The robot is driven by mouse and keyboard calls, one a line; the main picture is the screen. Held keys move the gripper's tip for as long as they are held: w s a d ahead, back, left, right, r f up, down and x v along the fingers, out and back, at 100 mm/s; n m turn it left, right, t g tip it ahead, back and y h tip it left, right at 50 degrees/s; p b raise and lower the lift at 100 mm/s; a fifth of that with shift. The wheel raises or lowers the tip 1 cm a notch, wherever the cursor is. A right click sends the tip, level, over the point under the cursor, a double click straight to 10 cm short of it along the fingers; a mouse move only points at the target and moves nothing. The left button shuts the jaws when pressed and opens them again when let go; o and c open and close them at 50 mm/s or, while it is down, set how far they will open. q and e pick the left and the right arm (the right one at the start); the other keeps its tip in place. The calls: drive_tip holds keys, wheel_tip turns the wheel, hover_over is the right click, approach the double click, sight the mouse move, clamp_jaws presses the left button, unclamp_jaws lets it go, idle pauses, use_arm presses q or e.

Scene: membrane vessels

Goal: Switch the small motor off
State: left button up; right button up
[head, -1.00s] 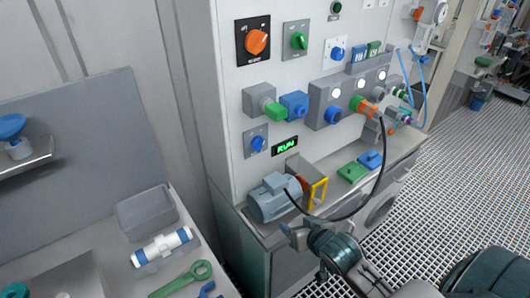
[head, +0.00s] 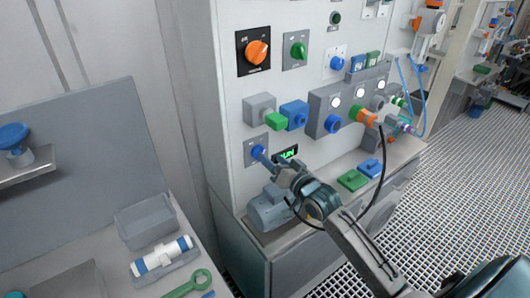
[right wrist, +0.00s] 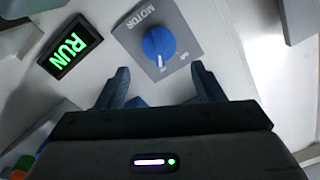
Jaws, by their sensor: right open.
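The blue motor knob (right wrist: 159,45) sits on a grey plate (right wrist: 181,22) marked MOTOR in the right wrist view. The knob also shows in the head view (head: 258,151), low on the panel's left side. A display (right wrist: 70,46) beside it reads RUN in green; my gripper partly covers it in the head view (head: 288,153). My right gripper (right wrist: 162,78) is open and empty, its fingers pointing at the panel just short of the knob, one to each side. The grey motor (head: 268,208) stands on the ledge below, partly hidden by my right arm. My left gripper is not in view.
A grey box with a green plug (head: 275,121) and a blue socket (head: 294,115) sit just above the knob. An orange switch (head: 257,52) is higher up. A black cable (head: 381,165) hangs to the right. Green (head: 353,180) and blue blocks (head: 370,168) lie on the ledge.

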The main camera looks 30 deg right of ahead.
sight(264, 152)
drive_tip(key=shift+w+a, duration=0.2)
drive_tip(key=shift+w, duration=1)
drive_tip(key=shift+w+a, duration=0.15)
drive_tip(key=shift+w, duration=1)
drive_tip(key=c, duration=1)
